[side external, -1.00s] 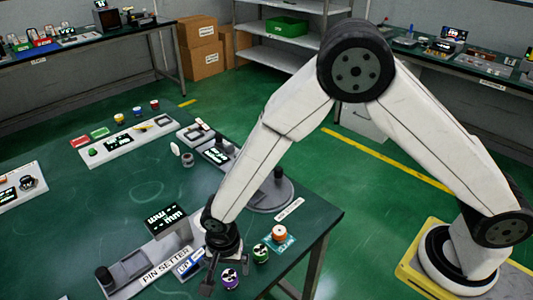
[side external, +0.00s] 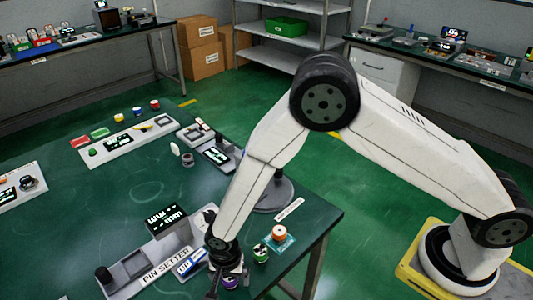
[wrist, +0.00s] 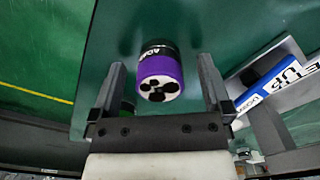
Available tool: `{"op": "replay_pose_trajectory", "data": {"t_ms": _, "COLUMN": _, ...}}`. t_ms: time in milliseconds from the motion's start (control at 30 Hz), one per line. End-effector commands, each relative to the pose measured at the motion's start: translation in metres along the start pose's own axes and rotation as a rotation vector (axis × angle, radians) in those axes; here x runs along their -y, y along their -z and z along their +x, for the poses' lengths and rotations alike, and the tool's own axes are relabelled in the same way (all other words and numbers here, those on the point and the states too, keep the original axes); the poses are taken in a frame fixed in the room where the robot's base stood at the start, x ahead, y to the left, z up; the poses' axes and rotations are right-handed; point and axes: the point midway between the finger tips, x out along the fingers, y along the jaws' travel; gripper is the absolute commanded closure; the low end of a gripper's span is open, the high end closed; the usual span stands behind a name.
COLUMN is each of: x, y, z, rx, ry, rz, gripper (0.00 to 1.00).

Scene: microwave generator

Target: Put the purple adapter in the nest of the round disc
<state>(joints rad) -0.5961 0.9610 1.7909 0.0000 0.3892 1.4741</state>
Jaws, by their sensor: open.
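The purple adapter (side external: 230,282) stands on the green table near its front edge, partly hidden by my gripper in the side view. In the wrist view the adapter (wrist: 160,70) has a purple band, a dark far part marked with letters, and a white face with dark holes. My gripper (wrist: 161,72) is open, with one finger on each side of the adapter and a gap on both sides. In the side view my gripper (side external: 228,279) is low at the adapter. The grey round disc (side external: 275,196) lies behind my forearm, which hides part of it; its nest cannot be made out.
A green-banded adapter (side external: 261,254) stands just right of my gripper. An orange-and-white one (side external: 279,235) sits on a teal pad behind it. The pin setter (side external: 150,262), with a lit display, is close on the left.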

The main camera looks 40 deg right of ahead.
Motion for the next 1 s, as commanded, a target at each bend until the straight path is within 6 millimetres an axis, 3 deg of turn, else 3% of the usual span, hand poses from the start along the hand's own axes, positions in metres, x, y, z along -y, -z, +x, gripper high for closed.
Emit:
{"op": "replay_pose_trajectory", "data": {"t_ms": 533, "x": 0.0, "y": -0.0001, "z": 0.0013, "rx": 0.0, "ry": 0.0, "rz": 0.0, "gripper": 0.04}}
{"op": "replay_pose_trajectory", "data": {"t_ms": 833, "x": 0.0, "y": -0.0001, "z": 0.0013, "rx": 0.0, "ry": 0.0, "rz": 0.0, "gripper": 0.99}}
{"op": "replay_pose_trajectory", "data": {"t_ms": 1000, "x": 0.0003, "y": 0.0, "z": 0.001, "rx": 0.0, "ry": 0.001, "rz": 0.0, "gripper": 1.0}}
